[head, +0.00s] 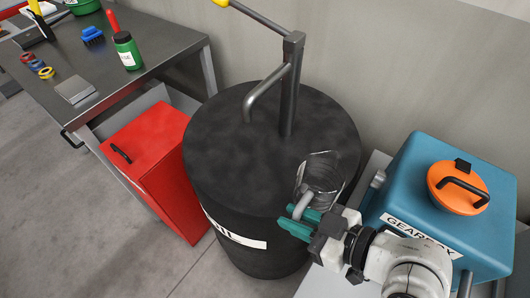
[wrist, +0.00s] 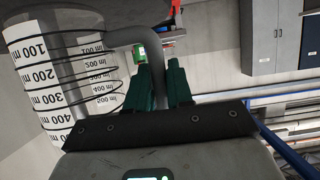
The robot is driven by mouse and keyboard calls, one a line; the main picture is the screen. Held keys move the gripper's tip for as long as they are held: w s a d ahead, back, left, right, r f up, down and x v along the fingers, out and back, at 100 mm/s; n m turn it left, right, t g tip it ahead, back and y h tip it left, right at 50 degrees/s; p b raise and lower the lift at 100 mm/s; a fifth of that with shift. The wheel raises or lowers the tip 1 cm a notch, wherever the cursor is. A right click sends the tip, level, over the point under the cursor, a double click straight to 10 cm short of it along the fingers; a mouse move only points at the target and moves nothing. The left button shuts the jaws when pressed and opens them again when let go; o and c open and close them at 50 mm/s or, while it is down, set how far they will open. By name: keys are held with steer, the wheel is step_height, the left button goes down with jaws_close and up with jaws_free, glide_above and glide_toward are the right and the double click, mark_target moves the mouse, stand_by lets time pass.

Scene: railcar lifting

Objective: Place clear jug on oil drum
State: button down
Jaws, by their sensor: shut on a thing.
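The clear jug (head: 322,172) stands at the right side of the black oil drum's top, its handle pointing toward my gripper. The oil drum (head: 235,150) has a pump with a spout rising from its top. My gripper (head: 301,220) has teal fingers shut on the jug's grey handle. In the wrist view the jug (wrist: 65,85) fills the left side with its white millilitre scale, and my gripper (wrist: 163,85) pinches the handle. The view is turned over there. I cannot tell whether the jug's base touches the drum top.
A blue gearbox (head: 440,215) with an orange cap (head: 455,190) sits right of my gripper. The pump (head: 289,90) stands behind and left of the jug. A red cabinet (head: 150,165) and a workbench (head: 150,50) with a green bottle (head: 127,50) are at left. The drum top's left is clear.

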steer(key=shift+w, duration=0.35)
steer(key=shift+w+a+r+p+x, duration=0.15)
steer(key=shift+r+p+x, duration=0.5)
steer(key=shift+x, duration=2.3)
steer(key=shift+w+a+r+p+x, duration=0.25)
steer(key=shift+p+x, duration=0.7)
steer(key=shift+x, duration=1.95)
steer(key=shift+w+r+p+x, duration=0.1)
steer(key=shift+r+p+x, duration=0.65)
steer(key=shift+x, duration=2.2)
steer(key=shift+f, duration=0.25)
steer(key=c, duration=1)
jaws_free()
steer(key=shift+r, duration=0.1)
steer(key=shift+s+d, duration=0.1)
steer(key=shift+d, duration=0.05)
steer(key=b+v, duration=0.1)
steer(key=v, duration=1)
steer(key=shift+s+d+r, duration=0.2)
steer(key=shift+s+r, duration=0.05)
